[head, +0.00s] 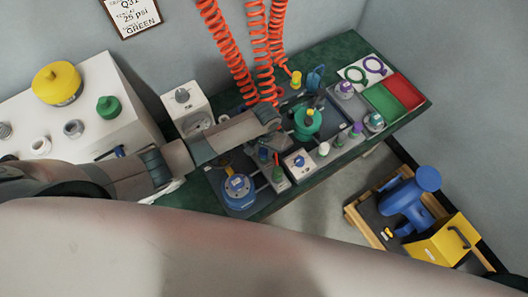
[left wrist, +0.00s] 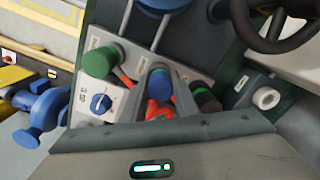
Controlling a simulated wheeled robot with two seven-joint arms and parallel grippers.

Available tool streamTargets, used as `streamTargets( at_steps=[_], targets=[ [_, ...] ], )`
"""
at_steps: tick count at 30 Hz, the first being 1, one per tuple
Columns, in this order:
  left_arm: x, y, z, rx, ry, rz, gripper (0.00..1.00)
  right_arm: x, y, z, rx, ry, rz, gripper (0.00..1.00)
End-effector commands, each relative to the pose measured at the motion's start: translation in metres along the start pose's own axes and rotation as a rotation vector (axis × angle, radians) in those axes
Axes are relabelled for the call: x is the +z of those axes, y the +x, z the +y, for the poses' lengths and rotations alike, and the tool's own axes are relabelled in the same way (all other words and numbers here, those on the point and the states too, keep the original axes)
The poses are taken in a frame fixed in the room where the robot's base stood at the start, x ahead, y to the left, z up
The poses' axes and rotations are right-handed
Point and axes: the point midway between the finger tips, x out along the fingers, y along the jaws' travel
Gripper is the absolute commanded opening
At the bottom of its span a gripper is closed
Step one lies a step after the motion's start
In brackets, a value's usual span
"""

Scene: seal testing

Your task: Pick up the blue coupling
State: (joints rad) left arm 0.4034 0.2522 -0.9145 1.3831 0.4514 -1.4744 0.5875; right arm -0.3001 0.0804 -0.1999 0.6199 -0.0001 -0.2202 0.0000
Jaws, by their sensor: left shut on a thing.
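The blue coupling (left wrist: 158,83) stands in the middle of the left wrist view, between the two grey fingers of my left gripper (left wrist: 162,92). The fingers are shut on it. In the head view my left gripper (head: 265,150) is over the grey rack on the green bench, partly hidden by its own arm, and the coupling there is small and hard to make out. I cannot tell whether the coupling is clear of its rack. My right gripper is not seen.
A green coupling (left wrist: 101,61) and a black one with a green ring (left wrist: 208,101) flank the blue one closely. A white box with a blue knob (head: 299,164) sits beside the rack. A blue round device (head: 239,192) stands at the bench's front. Orange coiled hoses (head: 263,55) hang behind.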

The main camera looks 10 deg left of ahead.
Motion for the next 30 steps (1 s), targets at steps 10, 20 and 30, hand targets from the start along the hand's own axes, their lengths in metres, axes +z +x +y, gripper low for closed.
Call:
streamTargets(
  at_steps=[10,20,30],
  targets=[
    [-0.001,-0.024,0.000,0.003,0.000,0.004,0.03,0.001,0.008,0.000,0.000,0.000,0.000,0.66],
    [-0.011,-0.066,0.046,0.005,0.003,0.004,0.03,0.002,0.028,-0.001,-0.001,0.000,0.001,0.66],
    [-0.021,-0.102,0.099,0.003,0.001,0.004,0.03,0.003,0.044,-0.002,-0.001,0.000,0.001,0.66]
  ],
)
